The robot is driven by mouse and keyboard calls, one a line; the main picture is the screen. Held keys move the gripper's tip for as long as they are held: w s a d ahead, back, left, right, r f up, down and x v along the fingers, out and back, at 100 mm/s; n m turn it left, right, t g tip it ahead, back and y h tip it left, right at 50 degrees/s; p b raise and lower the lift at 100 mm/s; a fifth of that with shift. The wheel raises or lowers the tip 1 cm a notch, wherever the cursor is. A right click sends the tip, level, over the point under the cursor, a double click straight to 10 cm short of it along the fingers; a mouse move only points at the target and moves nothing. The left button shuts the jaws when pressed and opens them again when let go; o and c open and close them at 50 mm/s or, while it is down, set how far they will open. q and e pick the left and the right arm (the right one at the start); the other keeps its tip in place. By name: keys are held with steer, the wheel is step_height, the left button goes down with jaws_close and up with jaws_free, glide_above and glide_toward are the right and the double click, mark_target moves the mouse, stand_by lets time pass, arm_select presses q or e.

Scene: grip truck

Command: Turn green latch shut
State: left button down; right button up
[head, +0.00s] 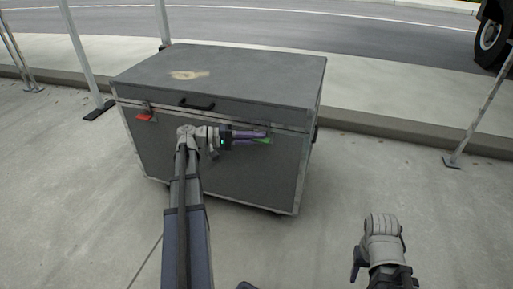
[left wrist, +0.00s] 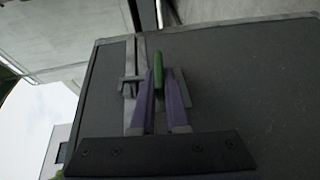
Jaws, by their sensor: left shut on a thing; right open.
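A large grey case (head: 225,180) with metal edges stands on the pavement, its lid down. The green latch (head: 264,141) is on the right part of its front, just under the lid seam. My left gripper (head: 262,136) is at the latch. In the left wrist view its purple fingers (left wrist: 160,98) are shut on the green latch (left wrist: 158,70), whose end sticks out past the fingertips. The fingers partly hide the latch. A red latch (head: 145,116) is on the front left. My right gripper (head: 358,262) is open, low at the right, away from the case; its fingers are hard to make out.
A black handle (head: 197,105) is on the case front between the latches. Thin metal posts (head: 82,55) stand at the left, and another post (head: 480,115) at the right. A kerb (head: 400,128) and road lie behind. The pavement before the case is clear.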

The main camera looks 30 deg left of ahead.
arm_select(q)
steer(key=shift+f+t+h+b, duration=0.2)
steer(key=shift+t+h+b, duration=0.15)
steer(key=shift+b, duration=0.5)
steer(key=c, duration=0.9)
jaws_free()
steer(key=shift+r, duration=0.1)
steer(key=shift+v, duration=3.9)
